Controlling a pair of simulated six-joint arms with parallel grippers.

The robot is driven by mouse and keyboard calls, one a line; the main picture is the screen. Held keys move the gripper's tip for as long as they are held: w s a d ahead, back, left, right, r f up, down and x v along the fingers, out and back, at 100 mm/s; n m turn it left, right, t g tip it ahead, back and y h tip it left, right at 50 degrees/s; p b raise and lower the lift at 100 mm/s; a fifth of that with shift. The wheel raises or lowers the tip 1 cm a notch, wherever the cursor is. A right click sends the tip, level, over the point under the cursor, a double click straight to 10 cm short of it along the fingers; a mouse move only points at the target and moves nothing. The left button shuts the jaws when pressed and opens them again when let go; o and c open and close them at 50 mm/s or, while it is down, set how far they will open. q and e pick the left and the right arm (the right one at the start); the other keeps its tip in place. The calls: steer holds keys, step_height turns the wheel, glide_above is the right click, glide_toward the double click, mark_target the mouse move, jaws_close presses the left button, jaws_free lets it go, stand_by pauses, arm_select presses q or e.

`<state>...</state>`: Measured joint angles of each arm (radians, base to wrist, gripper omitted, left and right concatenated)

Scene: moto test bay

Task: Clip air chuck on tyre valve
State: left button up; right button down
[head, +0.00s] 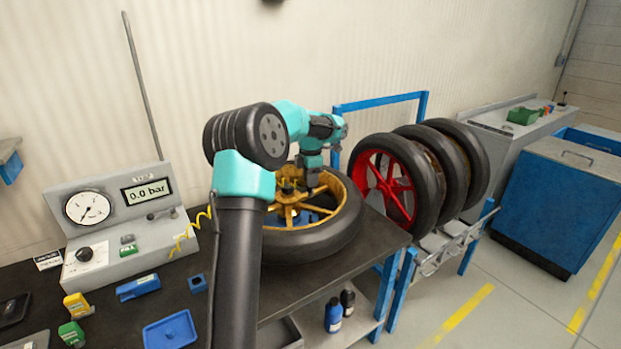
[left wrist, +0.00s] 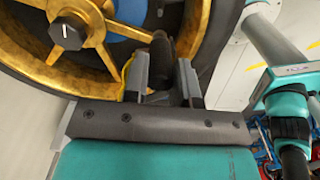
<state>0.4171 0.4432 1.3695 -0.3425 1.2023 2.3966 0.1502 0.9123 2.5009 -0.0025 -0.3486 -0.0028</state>
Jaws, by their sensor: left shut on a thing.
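A black tyre (head: 330,236) on a gold spoked wheel (head: 289,216) lies flat on the dark bench. My left gripper (head: 313,184) is over the far right part of this wheel. In the left wrist view, my left gripper (left wrist: 162,82) is shut on a dark cylindrical air chuck (left wrist: 161,52), close to the gold rim (left wrist: 190,28). A yellow hose (left wrist: 126,72) shows beside the left finger. I cannot make out the tyre valve, and I cannot tell whether the chuck touches it. My right gripper is not in view.
A grey gauge console (head: 120,222) reading 0.0 bar stands left, with a coiled yellow hose (head: 186,238). A blue tray (head: 170,331) and small blue, yellow and green items lie in front. Several upright tyres, one with a red wheel (head: 392,187), stand on a rack at right.

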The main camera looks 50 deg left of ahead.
mark_target(311, 194)
arm_select(q)
steer(key=shift+f, duration=2.85)
steer(key=shift+f, duration=0.8)
stand_by(1.2)
stand_by(0.4)
steer(key=o, duration=1.3)
steer(key=shift+r, duration=0.1)
steer(key=shift+r, duration=3.4)
